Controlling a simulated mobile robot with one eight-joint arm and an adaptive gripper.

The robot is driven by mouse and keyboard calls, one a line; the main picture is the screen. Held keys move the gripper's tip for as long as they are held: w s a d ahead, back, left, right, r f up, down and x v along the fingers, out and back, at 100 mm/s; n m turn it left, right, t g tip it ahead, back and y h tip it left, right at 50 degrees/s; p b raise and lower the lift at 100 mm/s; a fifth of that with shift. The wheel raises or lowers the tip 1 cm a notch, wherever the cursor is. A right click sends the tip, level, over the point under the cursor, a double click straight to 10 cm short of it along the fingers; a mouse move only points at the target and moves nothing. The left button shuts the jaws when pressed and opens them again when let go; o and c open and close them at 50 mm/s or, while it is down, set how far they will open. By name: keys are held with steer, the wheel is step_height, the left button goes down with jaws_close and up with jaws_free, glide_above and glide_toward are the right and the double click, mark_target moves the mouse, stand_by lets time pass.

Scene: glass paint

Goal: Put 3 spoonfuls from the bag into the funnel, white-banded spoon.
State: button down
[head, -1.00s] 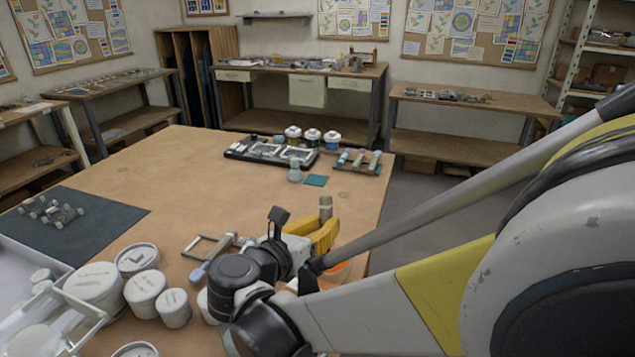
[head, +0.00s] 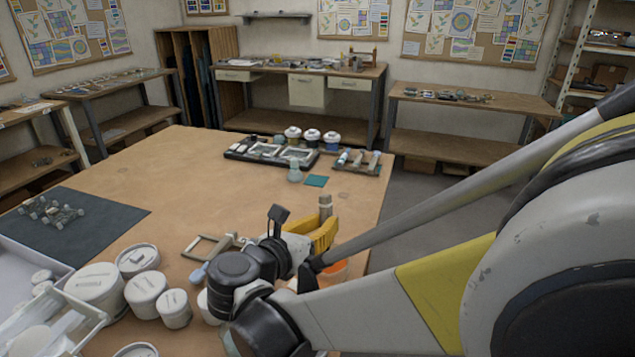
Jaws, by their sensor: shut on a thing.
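My gripper (head: 322,236), with yellow fingers, is at the near right part of the big table. It is shut on an upright thing whose grey-brown, handle-like end (head: 325,203) sticks up above the fingers. Its lower part is hidden, so I cannot see a spoon bowl or a white band. An orange rim (head: 336,270) shows just below and beyond my arm; I cannot tell what it belongs to. I cannot make out the bag or the funnel; my arm covers much of that near right area.
Several white lidded tubs (head: 147,292) stand at the near left, close to my wrist. A small frame (head: 208,247) lies behind my wrist. The table's middle is clear.

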mark_target(323, 207)
steer(key=shift+w+r+p, duration=0.25)
steer(key=shift+r+p, duration=0.35)
steer(key=shift+r, duration=0.25)
steer(key=shift+w+r+p, duration=0.2)
steer(key=shift+r+p, duration=0.35)
steer(key=shift+r, duration=0.3)
step_height(323, 207, up, 4)
steer(key=p, duration=0.3)
steer(key=shift+r, duration=0.25)
steer(key=shift+f, duration=0.1)
